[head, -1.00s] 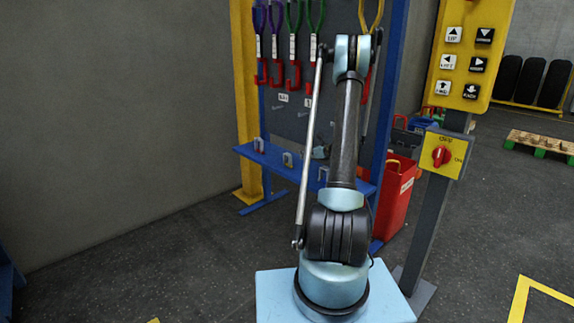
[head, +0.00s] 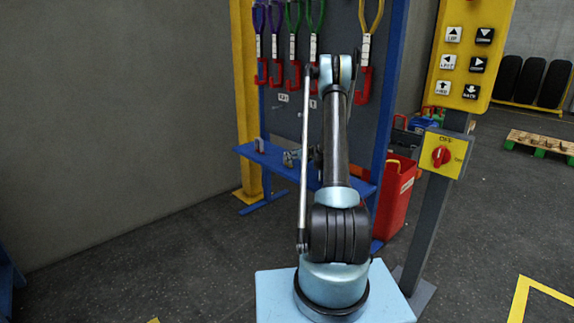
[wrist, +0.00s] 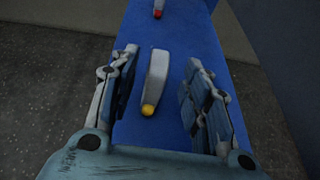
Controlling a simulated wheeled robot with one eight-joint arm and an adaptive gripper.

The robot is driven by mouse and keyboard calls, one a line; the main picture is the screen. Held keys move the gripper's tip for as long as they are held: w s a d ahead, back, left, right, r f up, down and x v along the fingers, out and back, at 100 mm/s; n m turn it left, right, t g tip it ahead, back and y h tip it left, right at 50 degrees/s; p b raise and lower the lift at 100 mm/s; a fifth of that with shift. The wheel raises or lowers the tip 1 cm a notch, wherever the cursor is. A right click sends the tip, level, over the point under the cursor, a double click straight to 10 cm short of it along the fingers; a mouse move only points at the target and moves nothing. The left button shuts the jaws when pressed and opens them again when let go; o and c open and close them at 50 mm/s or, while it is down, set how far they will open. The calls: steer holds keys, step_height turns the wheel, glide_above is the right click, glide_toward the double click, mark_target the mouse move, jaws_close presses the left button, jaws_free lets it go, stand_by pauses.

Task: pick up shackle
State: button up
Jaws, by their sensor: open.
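A grey shackle (wrist: 155,75) with a yellow pin end lies on the blue shelf (wrist: 145,128) in the wrist view. My gripper (wrist: 162,66) is open, with one finger on each side of this shackle and a visible gap on both sides. How far the fingertips are above the shelf is hard to tell. A second shackle with a red end (wrist: 158,12) is farther along the shelf. In the head view my gripper (head: 293,157) is at the shelf, partly hidden by my arm, and a grey shackle (head: 259,145) stands to its left.
Coloured slings with red hooks (head: 294,75) hang on the rack's grey panel above the shelf. A red bin (head: 396,200) and a control post with a yellow switch box (head: 445,153) stand to the right. Floor left of the rack is clear.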

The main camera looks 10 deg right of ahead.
steer(key=x, duration=0.4)
steer(key=shift+w+a+f, duration=0.2)
jaws_close()
steer(key=shift+r, duration=0.1)
step_height(320, 180, up, 10)
steer(key=shift+f, duration=0.1)
stand_by(0.5)
